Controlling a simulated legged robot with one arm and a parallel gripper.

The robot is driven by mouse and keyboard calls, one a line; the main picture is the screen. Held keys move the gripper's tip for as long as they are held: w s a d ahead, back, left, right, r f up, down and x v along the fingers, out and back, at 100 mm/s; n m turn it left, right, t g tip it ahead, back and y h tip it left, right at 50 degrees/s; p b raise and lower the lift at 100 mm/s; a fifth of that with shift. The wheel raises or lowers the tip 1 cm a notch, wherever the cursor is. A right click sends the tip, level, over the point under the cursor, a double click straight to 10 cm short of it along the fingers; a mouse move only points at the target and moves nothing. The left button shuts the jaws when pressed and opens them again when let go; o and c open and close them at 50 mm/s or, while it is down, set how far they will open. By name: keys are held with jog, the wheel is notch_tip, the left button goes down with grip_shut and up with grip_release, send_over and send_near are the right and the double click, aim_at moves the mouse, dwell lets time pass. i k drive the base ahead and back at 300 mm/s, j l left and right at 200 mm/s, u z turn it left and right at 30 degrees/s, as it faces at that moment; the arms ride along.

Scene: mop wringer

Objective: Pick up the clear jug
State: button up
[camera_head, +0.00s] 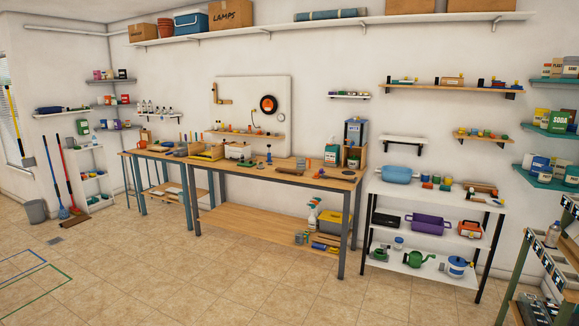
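I cannot surely single out the clear jug at this distance. A translucent blue, jug-like container (397,174) lies on its side on the top of the white shelf unit at the right. A small clear bottle or jug (553,236) with a dark cap stands on the green-edged rack at the far right edge. A tall grey-blue container (354,132) stands at the right end of the wooden workbench; its kind is unclear. My gripper is not in view.
The wooden workbench (285,183) with blue-grey legs runs along the back wall. The white shelf unit (420,199) with black posts holds several items, including a green watering can (420,258). A grey bucket (37,210) and brooms stand at the left. The tiled floor in front is clear.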

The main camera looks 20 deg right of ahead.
aim_at(300, 160)
jog(key=i+l+z, duration=0.3)
jog(key=i, duration=0.2)
jog(key=i+l+z, duration=0.3)
jog(key=i, duration=0.25)
jog(key=i+z, duration=0.3)
jog(key=i, duration=2.1)
jog(key=i+l+u, duration=0.1)
jog(key=i+u, duration=0.25)
jog(key=i, duration=0.15)
jog(key=i+l+u, duration=0.3)
jog(key=i, duration=0.2)
jog(key=i+l+u, duration=0.35)
jog(key=i, duration=0.15)
jog(key=i+j, duration=0.1)
jog(key=i, duration=0.3)
